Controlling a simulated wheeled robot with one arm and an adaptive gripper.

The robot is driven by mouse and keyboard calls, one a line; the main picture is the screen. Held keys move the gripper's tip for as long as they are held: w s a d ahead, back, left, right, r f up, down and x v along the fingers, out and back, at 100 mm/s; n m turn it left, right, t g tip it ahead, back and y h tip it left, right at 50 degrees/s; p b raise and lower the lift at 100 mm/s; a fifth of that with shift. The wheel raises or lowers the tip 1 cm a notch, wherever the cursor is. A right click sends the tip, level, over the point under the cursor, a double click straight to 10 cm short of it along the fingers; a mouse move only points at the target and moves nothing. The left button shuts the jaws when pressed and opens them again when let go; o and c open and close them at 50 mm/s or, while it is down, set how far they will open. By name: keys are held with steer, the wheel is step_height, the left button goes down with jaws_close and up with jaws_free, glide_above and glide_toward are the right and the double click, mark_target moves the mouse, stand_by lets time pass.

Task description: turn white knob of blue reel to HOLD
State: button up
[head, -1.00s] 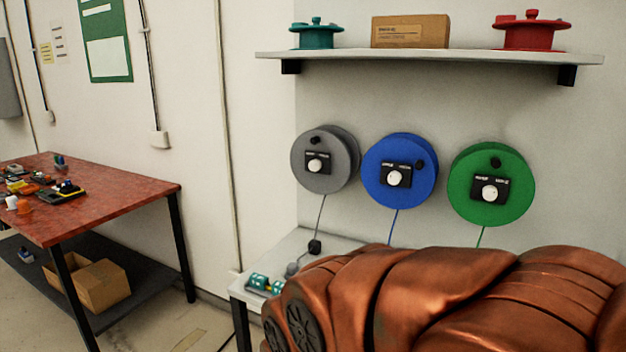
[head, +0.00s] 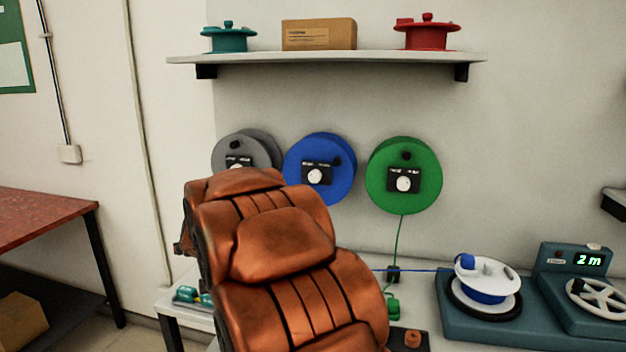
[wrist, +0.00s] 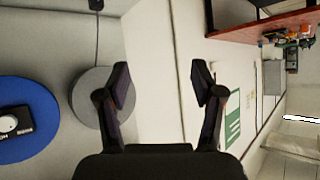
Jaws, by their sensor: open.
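The blue reel (head: 336,182) is mounted on the wall between a grey reel (head: 259,146) and a green reel (head: 421,190). Its white knob (head: 315,177) sits on a black plate on the reel's face; the plate's lettering is too small to read. My copper arm hides the gripper in the head view.
A shelf (head: 330,58) above holds a teal reel, a cardboard box and a red reel. Below, a bench carries a teal machine (head: 470,325) with a white spool and a "2 m" display. A red table (head: 45,220) stands at left.

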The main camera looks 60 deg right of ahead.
steer(key=d+r+m+h, duration=0.3)
steer(key=d+h, duration=0.1)
steer(key=d, duration=1)
steer(key=m+g+h, duration=0.4)
steer(key=m+h, duration=0.1)
steer(key=h, duration=0.3)
glide_toward(314, 177)
steer(key=d, duration=0.2)
steer(key=shift+w+d+r, duration=0.1)
steer(key=shift+w+d, duration=0.3)
steer(key=shift+d, duration=0.15)
steer(key=shift+w+d, duration=0.4)
steer(key=shift+d, duration=0.2)
steer(key=shift+p+x, duration=0.75)
steer(key=shift+x, duration=1.9)
steer(key=c, duration=1.1)
